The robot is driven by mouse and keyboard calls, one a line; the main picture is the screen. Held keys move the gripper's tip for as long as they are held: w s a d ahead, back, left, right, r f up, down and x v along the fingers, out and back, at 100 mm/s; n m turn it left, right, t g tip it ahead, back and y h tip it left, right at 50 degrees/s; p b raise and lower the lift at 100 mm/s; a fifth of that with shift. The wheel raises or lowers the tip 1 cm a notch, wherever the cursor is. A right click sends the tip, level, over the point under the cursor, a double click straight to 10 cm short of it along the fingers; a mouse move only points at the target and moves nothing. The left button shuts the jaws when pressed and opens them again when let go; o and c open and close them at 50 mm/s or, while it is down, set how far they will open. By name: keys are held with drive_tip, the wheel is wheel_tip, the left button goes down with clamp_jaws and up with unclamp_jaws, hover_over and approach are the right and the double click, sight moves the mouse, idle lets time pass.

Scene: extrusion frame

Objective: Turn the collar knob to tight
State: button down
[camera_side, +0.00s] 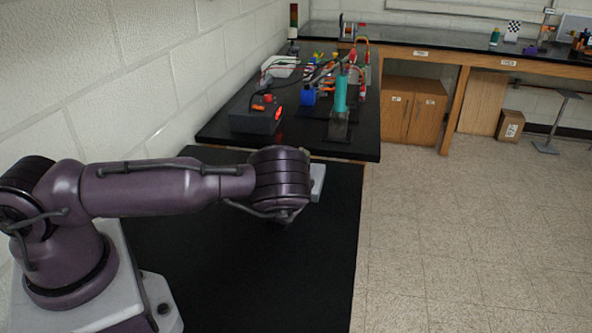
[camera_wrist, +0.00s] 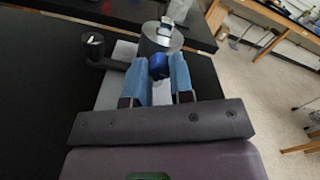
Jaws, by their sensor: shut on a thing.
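In the wrist view, my gripper (camera_wrist: 158,60) has two light-blue fingers on either side of a dark blue knob (camera_wrist: 158,68). It is shut on this knob, which appears to be the collar knob. A silver round collar (camera_wrist: 161,35) stands just beyond the fingertips, with a pale and dark piece (camera_wrist: 178,12) at its top. No tight marking can be read, so the knob's setting cannot be told. In the side view, my arm hides the gripper and knob; only part of a pale grey fixture (camera_side: 318,182) shows past the wrist.
A dark cylindrical part (camera_wrist: 94,44) stands left of the collar on an arm-like piece. The black bench top (camera_side: 270,260) is mostly clear around it. A second bench behind holds a grey box with a red button (camera_side: 258,114) and a teal cylinder (camera_side: 341,94).

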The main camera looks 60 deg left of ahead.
drive_tip(key=m, duration=1.4)
drive_tip(key=shift+m, duration=0.4)
drive_tip(key=m, duration=0.3)
drive_tip(key=shift+m, duration=0.3)
drive_tip(key=m, duration=0.3)
drive_tip(key=shift+m, duration=0.3)
drive_tip(key=m, duration=0.6)
drive_tip(key=shift+m, duration=0.4)
drive_tip(key=c, duration=1)
unclamp_jaws()
